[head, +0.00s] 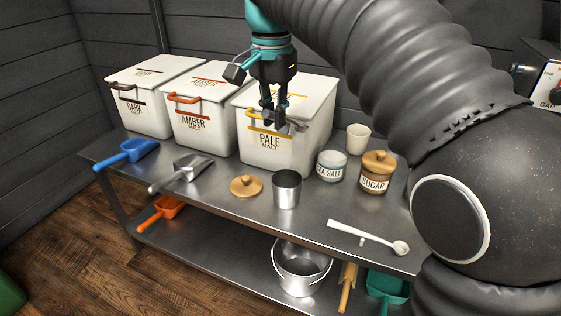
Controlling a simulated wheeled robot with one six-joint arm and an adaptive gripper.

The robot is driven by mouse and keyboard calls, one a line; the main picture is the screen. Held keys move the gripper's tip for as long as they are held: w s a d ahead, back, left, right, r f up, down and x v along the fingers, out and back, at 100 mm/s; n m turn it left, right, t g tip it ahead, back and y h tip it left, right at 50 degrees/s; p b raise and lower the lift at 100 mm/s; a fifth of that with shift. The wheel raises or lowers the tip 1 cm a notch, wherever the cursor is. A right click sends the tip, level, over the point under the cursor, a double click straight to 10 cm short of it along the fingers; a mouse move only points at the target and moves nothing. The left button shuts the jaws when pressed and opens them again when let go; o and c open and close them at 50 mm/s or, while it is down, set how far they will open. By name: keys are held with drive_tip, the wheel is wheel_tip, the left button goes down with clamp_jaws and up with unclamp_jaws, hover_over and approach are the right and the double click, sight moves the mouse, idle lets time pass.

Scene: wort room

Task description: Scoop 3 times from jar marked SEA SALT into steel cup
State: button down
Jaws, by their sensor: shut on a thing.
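The glass jar marked SEA SALT (331,170) stands open on the steel bench, with white salt showing inside. The steel cup (287,191) stands upright at the front of the bench, left of the jar. A round wooden lid (246,187) lies flat left of the cup. My gripper (271,122) points down in front of the PALE MALT bin, above and left of the jar and above the cup. It is shut on a small grey metal scoop (296,126), mostly hidden by the fingers. I cannot tell whether the scoop holds salt.
Bins marked DARK (150,98), AMBER (199,115) and PALE (290,140) line the back. A lidded SUGAR jar (374,180) and a cream cup (357,138) stand near the salt.

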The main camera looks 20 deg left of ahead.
drive_tip(key=t+b, duration=0.2)
drive_tip(key=t+h+b, duration=0.1)
drive_tip(key=shift+s+a+r+t, duration=0.1)
drive_tip(key=shift+s+r+t, duration=0.15)
drive_tip(key=shift+t, duration=0.15)
drive_tip(key=shift+r+t+b, duration=0.2)
drive_tip(key=shift+t+b, duration=0.3)
drive_tip(key=shift+b, duration=0.15)
drive_tip(key=shift+r, duration=0.15)
